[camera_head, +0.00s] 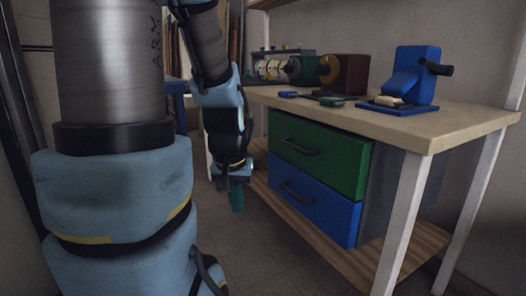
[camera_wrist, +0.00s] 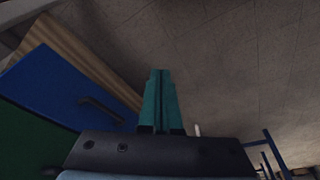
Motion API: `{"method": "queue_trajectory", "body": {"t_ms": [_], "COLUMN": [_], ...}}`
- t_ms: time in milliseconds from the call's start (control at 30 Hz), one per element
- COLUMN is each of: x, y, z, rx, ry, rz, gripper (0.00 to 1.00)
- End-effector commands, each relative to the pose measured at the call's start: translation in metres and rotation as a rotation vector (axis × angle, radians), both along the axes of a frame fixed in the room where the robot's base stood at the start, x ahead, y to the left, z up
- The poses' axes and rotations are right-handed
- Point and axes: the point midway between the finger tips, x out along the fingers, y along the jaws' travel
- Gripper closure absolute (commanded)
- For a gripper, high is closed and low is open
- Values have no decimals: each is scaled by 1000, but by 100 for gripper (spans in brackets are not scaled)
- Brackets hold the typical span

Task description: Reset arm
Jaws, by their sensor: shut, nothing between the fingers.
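My gripper (camera_head: 237,198) hangs low in front of the workbench, to the left of its drawers, pointing down with its teal fingers. In the wrist view my gripper (camera_wrist: 160,75) shows its two teal fingers pressed together, with nothing between them. The fingers stand apart from the bench and the drawers, over the tiled floor (camera_wrist: 225,60).
The workbench (camera_head: 440,125) has a green drawer (camera_head: 340,160) above a blue drawer (camera_head: 330,215), both shut, and a lower wooden shelf (camera_head: 290,230). On top stand a blue machine (camera_head: 415,75) and a green and brown machine (camera_head: 348,75). The floor (camera_head: 265,260) before it is clear.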

Motion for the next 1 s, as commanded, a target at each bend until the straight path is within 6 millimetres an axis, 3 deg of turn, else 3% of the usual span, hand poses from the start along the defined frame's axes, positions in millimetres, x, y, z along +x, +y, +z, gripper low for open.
{"method": "queue_trajectory", "body": {"t_ms": [33, 100, 133, 467, 1000], "x": [-13, -32, -30, -28, -28], "y": [11, 8, 8, 7, 7], "z": [-11, -21, -5, 69, 240], "rx": [9, 17, 16, 14, 15], "ry": [32, 135, 124, 116, 115], "rz": [33, 31, 31, 29, 27], "gripper": [100, 100, 100, 100, 100]}}
